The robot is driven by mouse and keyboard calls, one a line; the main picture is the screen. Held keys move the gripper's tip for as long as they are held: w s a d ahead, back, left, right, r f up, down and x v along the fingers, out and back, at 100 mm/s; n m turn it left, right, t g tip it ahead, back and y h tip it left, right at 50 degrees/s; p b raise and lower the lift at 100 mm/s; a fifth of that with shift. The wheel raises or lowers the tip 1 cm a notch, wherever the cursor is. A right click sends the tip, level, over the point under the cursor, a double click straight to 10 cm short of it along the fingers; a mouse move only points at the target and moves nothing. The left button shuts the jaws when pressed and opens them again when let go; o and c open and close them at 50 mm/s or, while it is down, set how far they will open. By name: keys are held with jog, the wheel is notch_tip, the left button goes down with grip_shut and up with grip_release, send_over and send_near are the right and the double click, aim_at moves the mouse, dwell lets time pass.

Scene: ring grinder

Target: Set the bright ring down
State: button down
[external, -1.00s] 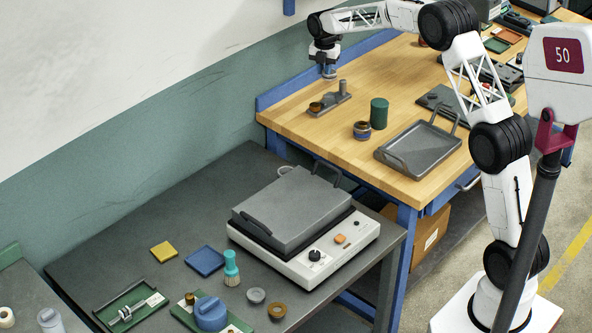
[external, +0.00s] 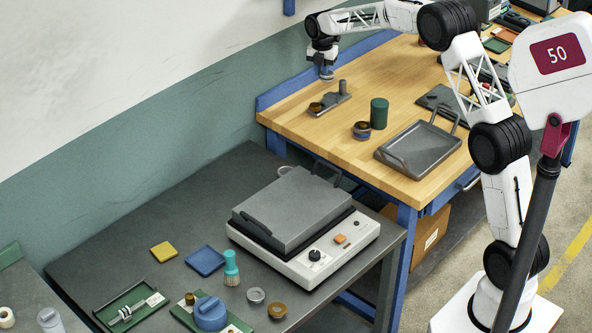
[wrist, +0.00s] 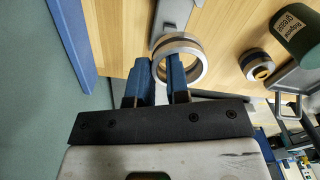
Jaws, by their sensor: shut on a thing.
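The bright ring (wrist: 194,43) is a shiny metal band, seen in the wrist view at the tips of my blue fingers. My gripper (wrist: 168,72) is shut on its near-left side. In the external view my gripper (external: 326,73) hangs over the back of the wooden bench, above and a little left of a grey fixture (external: 338,98). The fixture has an upright post and a brown ring on its plate. In the wrist view part of the grey fixture (wrist: 176,12) shows beyond the ring. The gap beneath the ring is hard to judge.
A green grease can (external: 379,113) and a dark ring stack (external: 361,131) stand right of the fixture. A grey tray (external: 418,148) lies nearer the front. A blue rail (external: 290,83) edges the bench at the back. Bare wood lies in front of the fixture.

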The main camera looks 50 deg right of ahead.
jog(key=w+a+f, duration=0.1)
jog(key=a+f, duration=0.1)
jog(key=a, duration=1.3)
jog(key=w+a+f, duration=0.1)
jog(key=a+f, duration=0.2)
jog(key=a, duration=1.1)
jog(key=s+a+f, duration=0.2)
jog(key=s+a, duration=0.1)
jog(key=a, duration=1)
jog(key=s+a+f, duration=0.2)
jog(key=s+a, duration=0.1)
jog(key=a, duration=1)
jog(key=shift+s, duration=0.2)
jog(key=shift+f, duration=0.1)
send_over(213, 204)
jog(key=shift+s+f, duration=0.1)
jog(key=shift+f, duration=3)
jog(key=shift+f, duration=1.9)
jog(key=shift+f, duration=0.15)
